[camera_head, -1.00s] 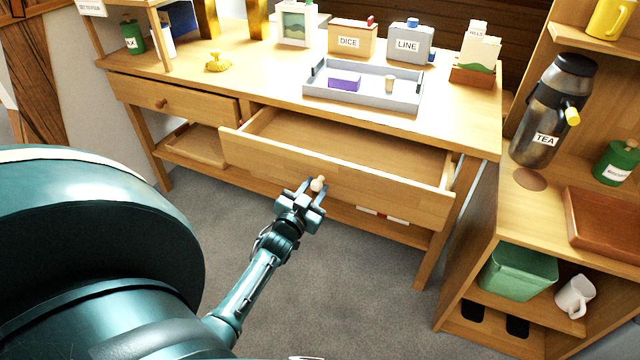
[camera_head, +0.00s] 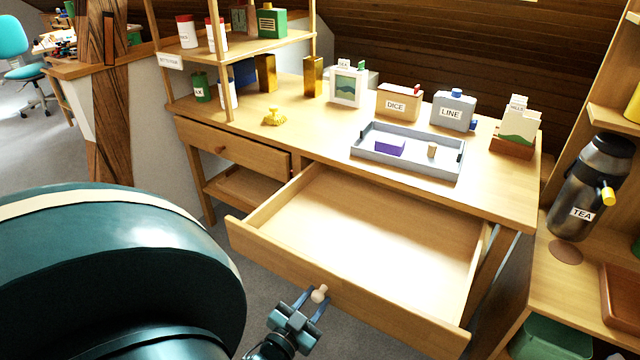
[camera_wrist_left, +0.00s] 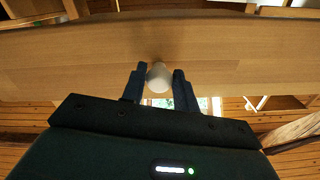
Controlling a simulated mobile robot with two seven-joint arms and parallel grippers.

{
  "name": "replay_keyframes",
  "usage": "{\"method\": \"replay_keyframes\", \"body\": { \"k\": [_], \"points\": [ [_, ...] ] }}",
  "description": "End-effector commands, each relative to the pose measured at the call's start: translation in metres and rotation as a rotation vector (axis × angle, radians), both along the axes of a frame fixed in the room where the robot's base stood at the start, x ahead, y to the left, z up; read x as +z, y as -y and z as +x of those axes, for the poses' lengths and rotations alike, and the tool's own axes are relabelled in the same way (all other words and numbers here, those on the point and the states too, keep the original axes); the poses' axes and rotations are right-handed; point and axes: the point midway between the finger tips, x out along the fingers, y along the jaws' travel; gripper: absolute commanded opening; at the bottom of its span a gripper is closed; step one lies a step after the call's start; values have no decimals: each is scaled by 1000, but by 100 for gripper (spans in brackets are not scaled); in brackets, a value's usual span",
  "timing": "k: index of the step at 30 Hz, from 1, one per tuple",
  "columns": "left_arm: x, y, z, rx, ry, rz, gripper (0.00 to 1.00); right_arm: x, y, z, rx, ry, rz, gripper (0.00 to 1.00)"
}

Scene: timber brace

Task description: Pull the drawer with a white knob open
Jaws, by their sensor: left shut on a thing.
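The drawer with the white knob (camera_head: 345,300) is pulled far out of the wooden desk, and its empty inside shows in the head view. The white knob (camera_head: 319,293) sits on the drawer's front. My left gripper (camera_head: 313,298) is at the drawer front, with its two fingers on either side of the knob, shut on it. The left wrist view shows the knob (camera_wrist_left: 159,77) between the dark fingers (camera_wrist_left: 157,82), with the drawer front (camera_wrist_left: 80,60) behind. My right gripper is not in view.
The desk top (camera_head: 330,120) holds a grey tray (camera_head: 405,177), a DICE box (camera_head: 398,102), a LINE box (camera_head: 453,110) and a yellow object (camera_head: 275,117). A closed drawer with a brown knob (camera_head: 235,150) is at left. A shelf with a TEA flask (camera_head: 590,190) stands close at right.

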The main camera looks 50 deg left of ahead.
Motion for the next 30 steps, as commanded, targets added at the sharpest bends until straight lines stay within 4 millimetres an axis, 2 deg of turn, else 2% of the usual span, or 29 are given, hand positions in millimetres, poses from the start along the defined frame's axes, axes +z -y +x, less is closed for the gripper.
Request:
{"method": "replay_keyframes", "body": {
  "k": [9, 10, 17, 30],
  "points": [
    [0, 0, -1, 1, 0, -1, 0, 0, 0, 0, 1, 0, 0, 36],
    [0, 0, -1, 1, 0, -1, 30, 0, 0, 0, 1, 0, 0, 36],
    [0, 0, -1, 1, 0, -1, 49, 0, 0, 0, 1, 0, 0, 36],
    [0, 0, 0, -1, 0, 0, 50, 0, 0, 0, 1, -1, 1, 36]
  ]
}}
